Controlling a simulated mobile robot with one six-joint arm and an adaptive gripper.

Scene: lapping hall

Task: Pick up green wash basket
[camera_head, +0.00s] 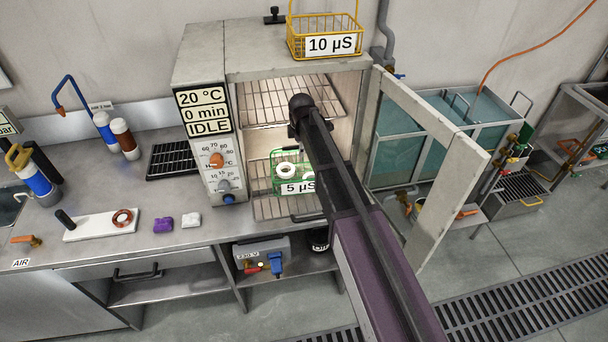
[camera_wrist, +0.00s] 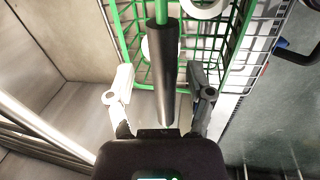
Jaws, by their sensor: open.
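The green wash basket (camera_head: 279,187) stands on the lower rack inside the open cabinet, with a "5 µS" label on its front. White ring-shaped parts (camera_head: 286,170) lie in it. In the wrist view the basket (camera_wrist: 241,42) fills the upper middle, with a black grip (camera_wrist: 163,70) on its green handle rod. My gripper (camera_wrist: 162,82) is open, one finger on each side of the black grip; I cannot tell whether they touch it. In the head view my arm covers the basket's right part and the gripper is not clearly seen.
The cabinet door (camera_head: 449,200) stands open to the right of my arm. An upper wire rack (camera_head: 270,105) is above the basket. A yellow basket (camera_head: 325,45) labelled "10 µS" stands on the cabinet top. The bench (camera_head: 100,190) at left holds bottles and small parts.

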